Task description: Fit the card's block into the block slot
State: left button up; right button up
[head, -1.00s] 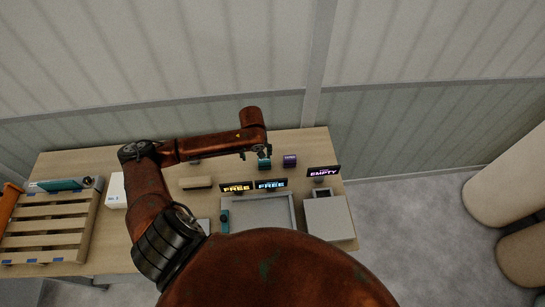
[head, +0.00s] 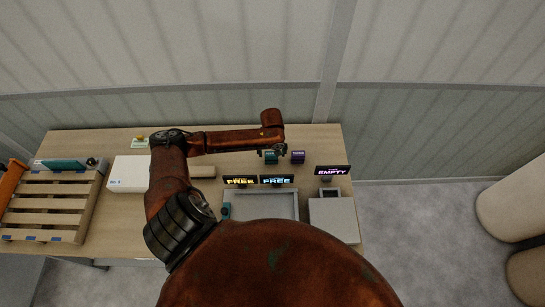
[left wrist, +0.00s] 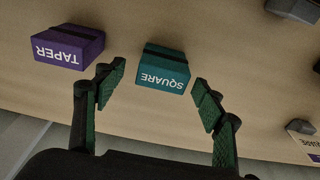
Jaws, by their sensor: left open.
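A teal block (left wrist: 165,70) labelled SQUARE stands on the table, upside down in the left wrist view. It also shows in the head view (head: 270,157), partly behind my gripper. A purple block (left wrist: 68,45) labelled TAPER stands beside it, also in the head view (head: 298,157). My left gripper (left wrist: 160,95) is open and empty, its fingers short of the teal block and to either side of it. A card (left wrist: 303,140) ending in "UARE" is cut off at the right edge. A grey box with a square opening (head: 345,222) stands by an EMPTY sign (head: 332,171).
A grey tray (head: 295,206) lies beside the grey box, with two FREE signs (head: 240,181) behind it. My left arm crosses above the table.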

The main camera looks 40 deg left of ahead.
pick_arm(q)
jog(key=shift+f, duration=0.45)
jog(key=shift+s+f, duration=0.1)
jog(key=shift+s, duration=0.2)
jog(key=shift+w+f, duration=0.1)
jog(key=shift+w, duration=0.1)
jog(key=shift+c, duration=1.2)
jog(key=c, duration=1.1)
